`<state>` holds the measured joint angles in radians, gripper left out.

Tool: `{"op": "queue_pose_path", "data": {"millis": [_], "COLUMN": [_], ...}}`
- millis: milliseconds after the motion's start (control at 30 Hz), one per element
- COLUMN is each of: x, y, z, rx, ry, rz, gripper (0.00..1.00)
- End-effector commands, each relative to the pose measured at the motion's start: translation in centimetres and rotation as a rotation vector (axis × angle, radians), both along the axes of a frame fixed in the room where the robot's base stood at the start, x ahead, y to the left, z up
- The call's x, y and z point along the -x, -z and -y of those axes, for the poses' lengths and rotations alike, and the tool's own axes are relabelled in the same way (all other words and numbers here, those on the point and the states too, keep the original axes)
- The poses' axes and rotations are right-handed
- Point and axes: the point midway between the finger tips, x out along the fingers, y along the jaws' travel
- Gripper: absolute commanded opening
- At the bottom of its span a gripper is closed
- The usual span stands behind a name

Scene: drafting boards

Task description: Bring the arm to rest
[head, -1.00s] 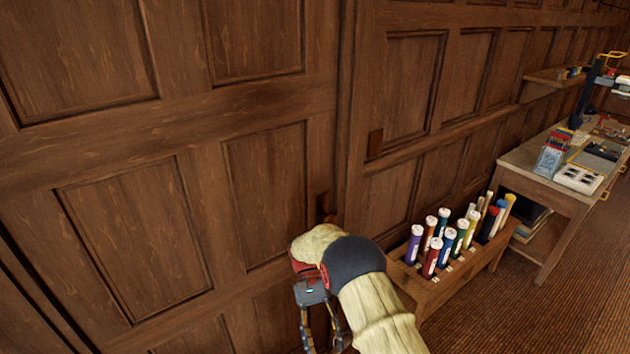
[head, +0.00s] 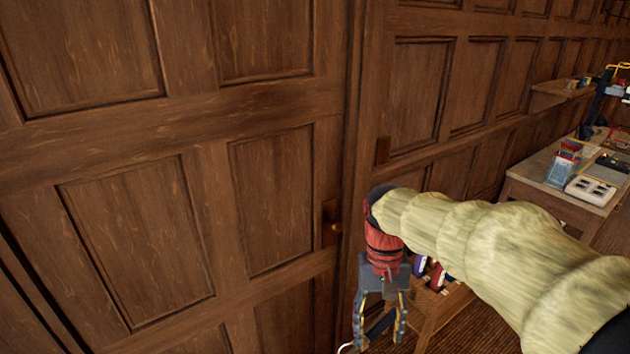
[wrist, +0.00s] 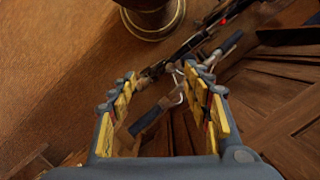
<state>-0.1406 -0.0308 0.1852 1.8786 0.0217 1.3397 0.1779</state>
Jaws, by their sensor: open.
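My gripper (head: 378,335) hangs below the red wrist section of my arm in the head view, fingers pointing down. It is open and nothing shows between its fingers. In the wrist view my gripper (wrist: 172,95) has its two yellow-padded fingers spread apart. My arm, in a pale yellow cover, reaches in from the lower right of the head view. It hides most of the tube rack.
A panelled wooden door (head: 200,190) with a knob (head: 334,230) stands left of my gripper. A low rack (head: 440,310) with colored tubes is partly behind my arm. A wooden desk (head: 545,175) with instruments stands at the right.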

Motion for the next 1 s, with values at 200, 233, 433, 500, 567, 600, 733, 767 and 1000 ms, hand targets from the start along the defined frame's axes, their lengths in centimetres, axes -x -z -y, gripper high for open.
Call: {"op": "queue_pose_path", "data": {"millis": [200, 233, 433, 500, 567, 600, 733, 767, 1000], "x": [3.8, 4.4, 7.8, 9.0, 9.9, 10.4, 11.7, 11.9, 12.5], "y": [-2.1, -2.3, -2.9, -2.9, -2.8, -2.7, -2.4, -2.4, -2.2], "z": [2.2, 2.5, 4.2, 4.7, 5.1, 5.3, 5.8, 5.9, 6.1], "rx": [-0.026, -0.027, -0.03, -0.028, -0.025, -0.021, -0.012, -0.011, -0.005], "ry": [-0.008, -0.01, -0.023, -0.028, -0.032, -0.034, -0.043, -0.043, -0.047], "rz": [0.216, 0.244, 0.438, 0.504, 0.557, 0.59, 0.671, 0.685, 0.723], "gripper": [0.49, 0.49, 0.49, 0.49, 0.49, 0.49, 0.49, 0.49, 0.49]}}
